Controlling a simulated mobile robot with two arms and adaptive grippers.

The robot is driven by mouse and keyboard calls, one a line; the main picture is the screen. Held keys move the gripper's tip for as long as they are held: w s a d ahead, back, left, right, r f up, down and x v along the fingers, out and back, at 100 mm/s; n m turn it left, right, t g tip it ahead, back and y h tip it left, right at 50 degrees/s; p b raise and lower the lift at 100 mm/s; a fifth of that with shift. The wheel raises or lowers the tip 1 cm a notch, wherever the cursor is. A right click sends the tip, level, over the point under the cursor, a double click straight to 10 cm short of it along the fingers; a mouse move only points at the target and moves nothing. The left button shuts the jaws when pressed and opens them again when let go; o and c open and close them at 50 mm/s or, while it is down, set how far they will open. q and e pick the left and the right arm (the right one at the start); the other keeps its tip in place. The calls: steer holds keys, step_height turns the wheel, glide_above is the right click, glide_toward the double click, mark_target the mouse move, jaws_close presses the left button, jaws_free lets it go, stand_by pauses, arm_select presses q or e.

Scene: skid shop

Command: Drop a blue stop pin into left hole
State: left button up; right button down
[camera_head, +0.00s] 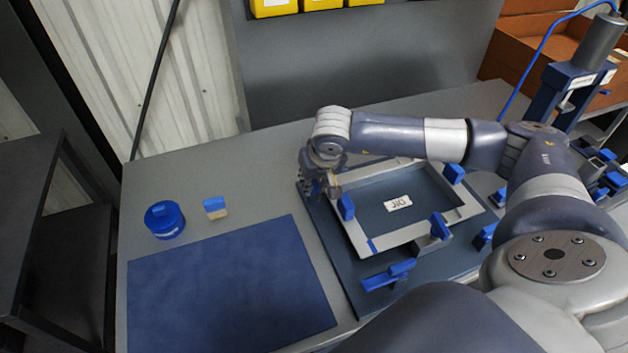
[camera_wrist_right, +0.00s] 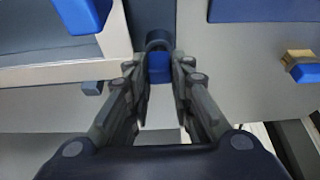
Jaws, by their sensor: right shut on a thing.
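My right gripper (camera_head: 312,186) is at the left back corner of the dark jig plate (camera_head: 333,262), pointing down. In the wrist view its fingers (camera_wrist_right: 158,75) are shut on a small blue stop pin (camera_wrist_right: 159,68). A dark round part (camera_wrist_right: 159,40) shows just beyond the pin; I cannot tell whether it belongs to the pin or the jig. A pale rectangular frame (camera_head: 355,232) lies on the jig plate beside the gripper. The left hole is not discernible; the gripper covers that corner in the head view. My left gripper is not in view.
Blue clamps (camera_head: 388,275) stand around the frame. A blue mat (camera_head: 230,290), a round blue container (camera_head: 165,220) and a blue-and-tan block (camera_head: 215,208) are on the bench to the left. A press (camera_head: 570,85) stands at the back right. The bench behind the mat is mostly clear.

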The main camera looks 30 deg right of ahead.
steer(key=c, duration=0.9)
jaws_free()
steer(key=shift+c, duration=0.2)
steer(key=shift+r+p, duration=1.9)
steer(key=shift+r, duration=1.65)
steer(key=shift+s+f, duration=0.1)
